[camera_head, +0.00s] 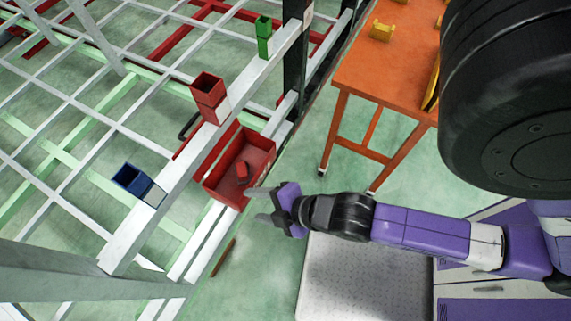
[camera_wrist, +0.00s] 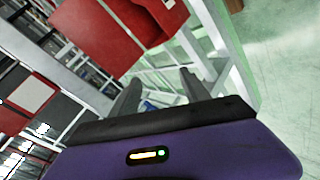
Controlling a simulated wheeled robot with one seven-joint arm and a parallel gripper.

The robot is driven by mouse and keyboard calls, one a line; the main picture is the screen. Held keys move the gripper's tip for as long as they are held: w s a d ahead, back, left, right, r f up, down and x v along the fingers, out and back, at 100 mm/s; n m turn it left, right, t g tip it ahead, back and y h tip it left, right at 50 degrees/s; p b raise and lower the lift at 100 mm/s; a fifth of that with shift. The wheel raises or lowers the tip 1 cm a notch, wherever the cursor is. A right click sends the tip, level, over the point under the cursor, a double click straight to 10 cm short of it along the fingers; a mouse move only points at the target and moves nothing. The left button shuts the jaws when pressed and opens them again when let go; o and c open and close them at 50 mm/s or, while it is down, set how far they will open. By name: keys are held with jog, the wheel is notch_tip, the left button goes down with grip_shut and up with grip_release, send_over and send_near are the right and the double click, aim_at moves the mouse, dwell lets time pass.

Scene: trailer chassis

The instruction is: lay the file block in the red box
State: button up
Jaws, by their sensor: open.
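The red box (camera_head: 212,184) hangs on the near side of the white chassis beam, its open top toward the head camera. A small red block (camera_head: 242,171) lies inside it, apparently the file block, though I cannot be sure. My gripper (camera_head: 257,204) is just outside the box's lower right corner, with its fingers pointing left and spread apart. In the wrist view, my gripper (camera_wrist: 160,88) has nothing between its fingers. Red panels that look like the box (camera_wrist: 90,35) fill the top of that view; the small block is not clearly distinguishable there.
Red (camera_head: 208,92), blue (camera_head: 131,179) and green (camera_head: 264,27) square holders stand along the white beam (camera_head: 180,165). An orange table (camera_head: 385,65) with yellow parts stands at upper right. A black wheel (camera_head: 510,90) is at far right. Green floor is clear between beam and table.

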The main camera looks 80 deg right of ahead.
jog(key=s+a+r+m+t, duration=0.1)
jog(key=s+r+m+t, duration=0.1)
jog(key=r+m, duration=0.3)
jog(key=s+a+r+m+t+y, duration=0.1)
jog(key=s+r+m, duration=0.4)
jog(key=r, duration=0.5)
jog(key=shift+a+r+t+y, duration=0.25)
jog(key=shift+a+t, duration=0.2)
jog(key=shift+t, duration=0.45)
